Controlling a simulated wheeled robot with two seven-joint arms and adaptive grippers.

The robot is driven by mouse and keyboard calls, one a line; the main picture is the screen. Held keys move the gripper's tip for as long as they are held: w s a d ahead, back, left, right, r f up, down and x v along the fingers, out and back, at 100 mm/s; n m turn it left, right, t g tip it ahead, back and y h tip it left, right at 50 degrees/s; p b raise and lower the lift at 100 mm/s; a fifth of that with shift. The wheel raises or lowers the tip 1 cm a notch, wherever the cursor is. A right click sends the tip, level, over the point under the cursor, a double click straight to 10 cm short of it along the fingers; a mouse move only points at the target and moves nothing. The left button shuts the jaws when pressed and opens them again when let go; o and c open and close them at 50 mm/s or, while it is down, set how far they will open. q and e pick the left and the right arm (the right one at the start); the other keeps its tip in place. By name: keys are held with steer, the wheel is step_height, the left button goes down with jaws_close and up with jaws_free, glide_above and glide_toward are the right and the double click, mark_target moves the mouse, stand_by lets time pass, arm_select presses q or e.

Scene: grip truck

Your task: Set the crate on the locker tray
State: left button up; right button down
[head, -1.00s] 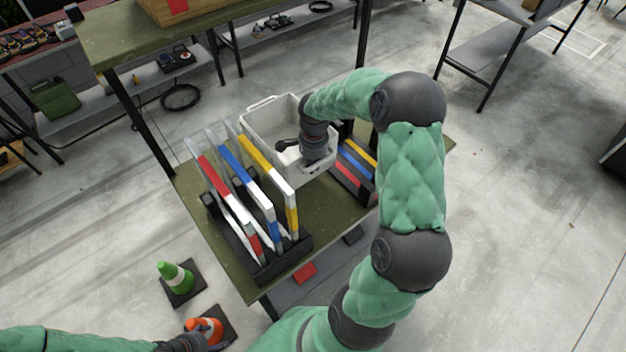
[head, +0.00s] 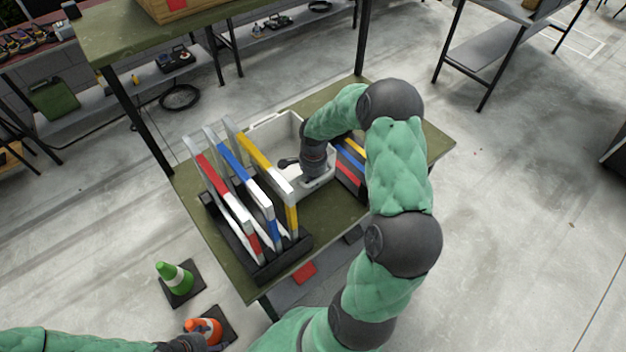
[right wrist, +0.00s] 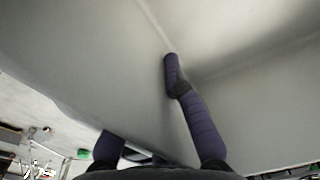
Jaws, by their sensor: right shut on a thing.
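The crate (head: 268,132) is a pale grey open box over the olive tabletop (head: 335,222), between two racks in the head view. It looks level and low; I cannot tell whether its base touches the tabletop. My right gripper (head: 312,180) is shut on its near wall, one finger inside and one outside. In the right wrist view the crate wall (right wrist: 120,70) runs between the fingers of the gripper (right wrist: 140,100). I cannot identify the locker tray for certain. My left gripper (head: 188,343) is at the bottom edge beside an orange cone, its fingers unclear.
A black rack (head: 265,272) with tall red, blue and yellow-edged panels stands close left of the crate. A low rack with coloured strips (head: 350,168) is close on its right. A green cone (head: 174,278) and the orange cone (head: 205,328) stand on the floor.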

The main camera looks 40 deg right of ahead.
steer(key=shift+w+f, duration=0.1)
steer(key=shift+f, duration=0.05)
steer(key=c, duration=1.3)
jaws_free()
